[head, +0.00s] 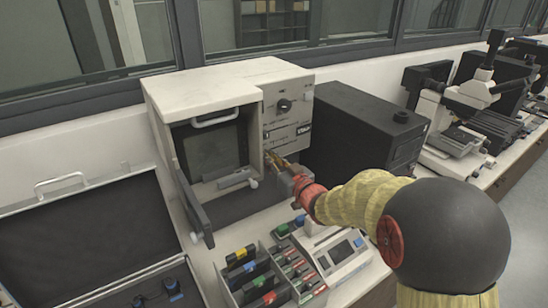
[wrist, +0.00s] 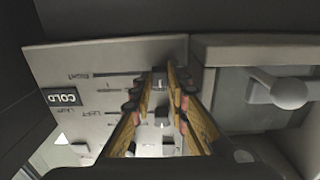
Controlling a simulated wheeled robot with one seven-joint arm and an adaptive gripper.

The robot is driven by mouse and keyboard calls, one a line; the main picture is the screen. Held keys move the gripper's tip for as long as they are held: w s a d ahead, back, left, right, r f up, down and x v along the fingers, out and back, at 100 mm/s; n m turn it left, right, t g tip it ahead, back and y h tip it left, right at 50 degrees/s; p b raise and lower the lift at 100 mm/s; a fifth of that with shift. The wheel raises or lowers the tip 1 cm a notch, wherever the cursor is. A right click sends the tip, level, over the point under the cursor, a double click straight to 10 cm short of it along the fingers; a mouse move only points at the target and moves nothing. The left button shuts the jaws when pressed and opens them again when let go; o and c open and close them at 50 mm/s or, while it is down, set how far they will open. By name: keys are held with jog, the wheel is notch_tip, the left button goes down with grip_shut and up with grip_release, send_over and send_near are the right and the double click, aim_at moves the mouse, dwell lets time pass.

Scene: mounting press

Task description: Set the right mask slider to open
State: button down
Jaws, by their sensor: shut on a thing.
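The cream press housing (head: 225,83) stands on the bench, with its control panel (head: 289,125) on the front right. In the wrist view the panel (wrist: 110,55) appears upside down. A slot beside the lettering "RIGHT" (wrist: 75,76) leads to a small grey slider knob (wrist: 159,76) near the panel's edge. My gripper (head: 272,158) reaches the lower panel; its wooden-looking fingers, also in the wrist view (wrist: 159,84), are shut on this right mask slider knob. A second knob (wrist: 161,117), in line with the "LEFT" lettering, sits between the fingers, nearer the camera. End-position markings cannot be read.
The open chamber (head: 212,150), with a white-knobbed lever (wrist: 285,92), lies beside the panel. A black box (head: 365,130) stands close on the right. Below are a compartment tray (head: 265,285) and a small device with a screen (head: 340,252). An open case (head: 85,235) lies left.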

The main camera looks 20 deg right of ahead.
jog(key=shift+a, duration=0.15)
jog(key=c, duration=1.7)
grip_release()
